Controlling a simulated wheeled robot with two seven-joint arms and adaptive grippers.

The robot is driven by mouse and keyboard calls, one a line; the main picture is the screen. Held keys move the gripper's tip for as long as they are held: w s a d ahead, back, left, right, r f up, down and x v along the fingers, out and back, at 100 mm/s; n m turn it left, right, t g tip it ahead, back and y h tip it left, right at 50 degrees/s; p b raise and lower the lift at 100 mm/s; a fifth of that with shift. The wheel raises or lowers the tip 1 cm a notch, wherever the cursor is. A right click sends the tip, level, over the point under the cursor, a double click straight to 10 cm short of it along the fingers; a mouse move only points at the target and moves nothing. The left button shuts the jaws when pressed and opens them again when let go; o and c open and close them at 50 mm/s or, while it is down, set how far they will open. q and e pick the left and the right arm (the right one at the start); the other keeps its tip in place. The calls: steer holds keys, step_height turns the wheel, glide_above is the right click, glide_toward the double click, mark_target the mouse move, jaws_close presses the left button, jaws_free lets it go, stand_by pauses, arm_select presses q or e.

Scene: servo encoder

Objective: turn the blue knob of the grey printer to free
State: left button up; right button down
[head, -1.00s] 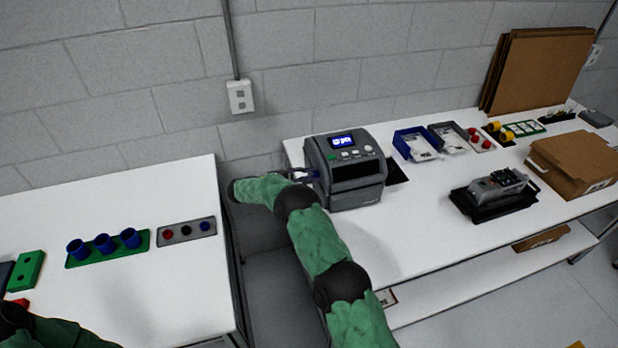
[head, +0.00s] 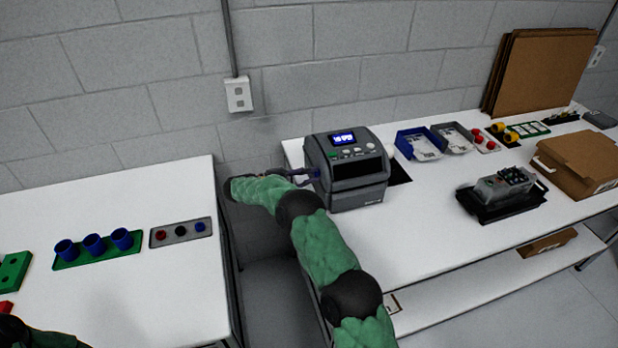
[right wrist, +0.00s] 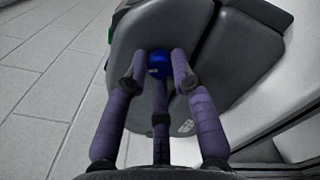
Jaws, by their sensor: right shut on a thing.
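The grey printer (head: 352,170) stands on the right-hand table, with a lit blue screen on its top front. Its blue knob (right wrist: 158,62) shows in the right wrist view on the printer's side. My right gripper (right wrist: 165,66) is shut on the blue knob, with its purple fingers around it. In the head view the right gripper (head: 311,175) is at the printer's left side, where the knob is mostly hidden. I cannot read the knob's setting. My left arm shows only in the lower left corner of the head view; its gripper is not visible.
A blue bin (head: 419,146) and a grey bin (head: 455,139) sit right of the printer. A black device (head: 502,193) and a cardboard box (head: 583,163) stand further right. The left table (head: 130,300) holds a green rack with blue cups (head: 94,246). A gap separates the tables.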

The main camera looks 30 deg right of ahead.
steer(key=shift+f, duration=0.2)
stand_by(0.4)
steer(key=c, duration=1)
jaws_free()
steer(key=shift+c, duration=0.2)
steer(key=shift+r, duration=0.15)
step_height(320, 180, up, 10)
